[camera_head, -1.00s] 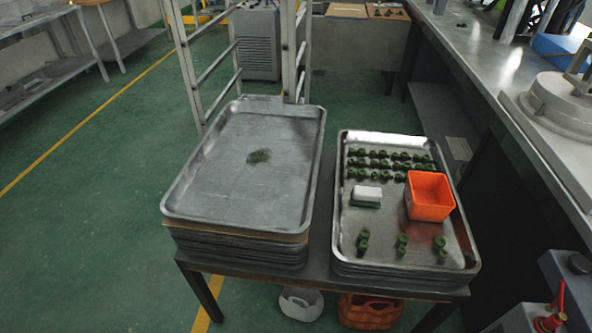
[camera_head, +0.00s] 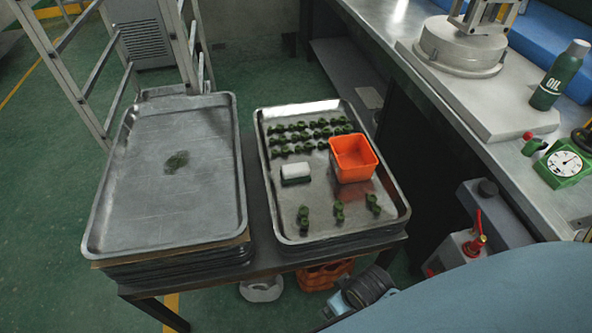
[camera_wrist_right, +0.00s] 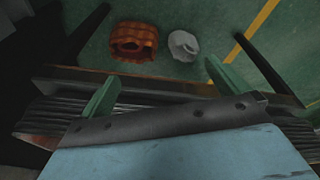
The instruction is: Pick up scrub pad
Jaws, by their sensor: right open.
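The scrub pad (camera_head: 295,173), a small block with a white top and dark green underside, lies on the right metal tray (camera_head: 272,222), left of an orange open box (camera_head: 353,160). In the wrist view my right gripper (camera_wrist_right: 162,86) has two green fingers spread wide, with nothing between them. It is near the front edge of the table, low and away from the pad; the pad is not in the wrist view. My right arm fills the head view's lower right corner. My left gripper is not in view.
Several green parts (camera_head: 303,218) stand in rows on the right tray. An empty-looking tray stack (camera_head: 170,215) is at left. A workbench (camera_head: 450,120) with a round machine (camera_head: 460,45) and oil bottle (camera_head: 560,75) runs along the right. An orange basket (camera_wrist_right: 133,42) is under the table.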

